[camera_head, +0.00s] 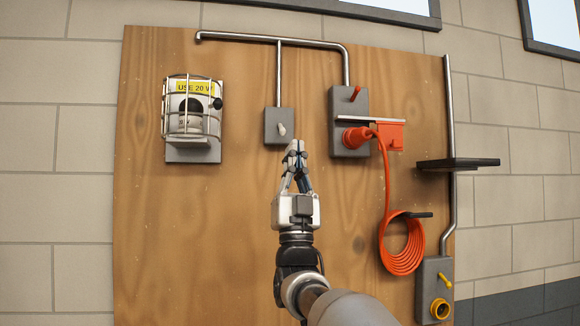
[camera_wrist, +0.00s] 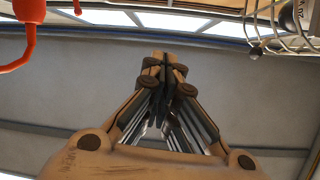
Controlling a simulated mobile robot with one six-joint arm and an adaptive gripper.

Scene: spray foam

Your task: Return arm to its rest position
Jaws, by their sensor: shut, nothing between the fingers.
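My arm comes up from the bottom of the head view and is bent at the wrist. I cannot tell whether the fingertips touch the switch box.
On the wooden board (camera_head: 200,230), a caged unit (camera_head: 193,151) hangs left. An orange plug (camera_head: 357,137) sits at a grey box, its coiled cable (camera_head: 402,250) hanging below. A black shelf (camera_head: 457,163) juts out right. A yellow-fitted box (camera_head: 434,285) sits low right.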

